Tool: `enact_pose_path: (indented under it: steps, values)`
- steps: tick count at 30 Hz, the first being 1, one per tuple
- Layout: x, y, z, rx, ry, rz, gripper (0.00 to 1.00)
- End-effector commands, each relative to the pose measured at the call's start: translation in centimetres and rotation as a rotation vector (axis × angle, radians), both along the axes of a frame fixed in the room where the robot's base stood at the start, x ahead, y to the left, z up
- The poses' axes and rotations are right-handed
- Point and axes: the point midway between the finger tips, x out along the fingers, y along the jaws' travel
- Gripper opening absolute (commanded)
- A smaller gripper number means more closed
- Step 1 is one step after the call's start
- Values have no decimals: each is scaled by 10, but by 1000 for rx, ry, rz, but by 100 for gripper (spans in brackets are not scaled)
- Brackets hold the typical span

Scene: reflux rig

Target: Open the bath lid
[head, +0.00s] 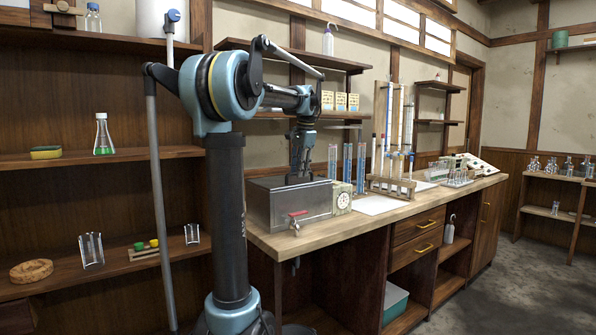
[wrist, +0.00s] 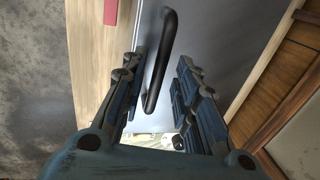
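The bath is a grey metal box (head: 265,208) at the near left end of the wooden bench, with a red-handled tap on its front. Its flat lid (wrist: 210,35) looks closed and carries a black bar handle (wrist: 158,65). My gripper (head: 298,178) points down over the top of the bath. In the wrist view my gripper (wrist: 162,58) has its two fingers apart, one on each side of the handle. The handle lies nearer the left finger, and I cannot tell whether they touch. In the head view the handle is hidden by my gripper.
A small box with a dial (head: 342,199) stands close to the bath's right side. Blue-filled tubes (head: 347,163) and a wooden burette stand (head: 390,186) are farther along the bench. A wall shelf (head: 300,58) hangs above. White paper (head: 381,205) covers some bench top.

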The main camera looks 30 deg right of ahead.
Motion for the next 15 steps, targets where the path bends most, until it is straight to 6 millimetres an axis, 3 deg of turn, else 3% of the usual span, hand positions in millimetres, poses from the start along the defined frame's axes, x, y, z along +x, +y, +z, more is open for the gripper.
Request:
enact_pose_path:
  steps: [1, 3, 15]
  values:
    - [0, 0, 0, 0, 0, 0, 11]
    - [0, 0, 0, 0, 0, 0, 0]
    - [3, 0, 6, -2, 27, 1, 0]
